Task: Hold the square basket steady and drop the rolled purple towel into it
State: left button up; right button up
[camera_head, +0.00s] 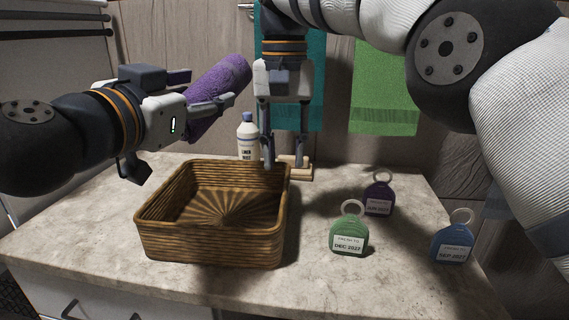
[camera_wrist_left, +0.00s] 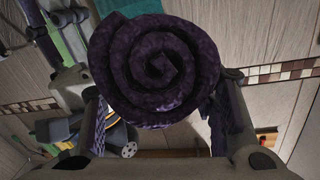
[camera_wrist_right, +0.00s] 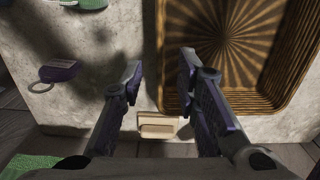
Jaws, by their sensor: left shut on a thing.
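The rolled purple towel (camera_head: 222,82) is held tilted above and behind the basket, in the upper left of the head view. My left gripper (camera_head: 208,92) is shut on it; the towel's spiral end (camera_wrist_left: 155,65) fills the middle of the left wrist view. The square brown wicker basket (camera_head: 212,248) stands upright and empty on the counter. My right gripper (camera_head: 284,163) points down at the basket's back right corner. In the right wrist view its open fingers (camera_wrist_right: 160,76) lie on either side of the basket's wall (camera_wrist_right: 162,45), with gaps visible.
A white bottle (camera_head: 248,140) and a small wooden block (camera_head: 299,170) stand behind the basket. Green (camera_head: 349,236), purple (camera_head: 378,200) and blue (camera_head: 452,244) tags lie right on the stone counter (camera_head: 330,282). Teal (camera_head: 304,100) and green (camera_head: 385,90) towels hang behind.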

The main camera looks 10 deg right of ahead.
aim_at(284, 209)
notch_tip(284, 209, down, 12)
jog(key=shift+r, duration=0.15)
jog(key=shift+c, duration=0.5)
grip_shut()
pick_arm(q)
notch_tip(284, 209, down, 11)
jog(key=a, duration=0.1)
jog(key=shift+w+a, duration=0.2)
jog(key=shift+w, duration=0.2)
jog(key=shift+r, duration=0.15)
jog(key=o, duration=1.2)
jog(key=shift+o, duration=0.2)
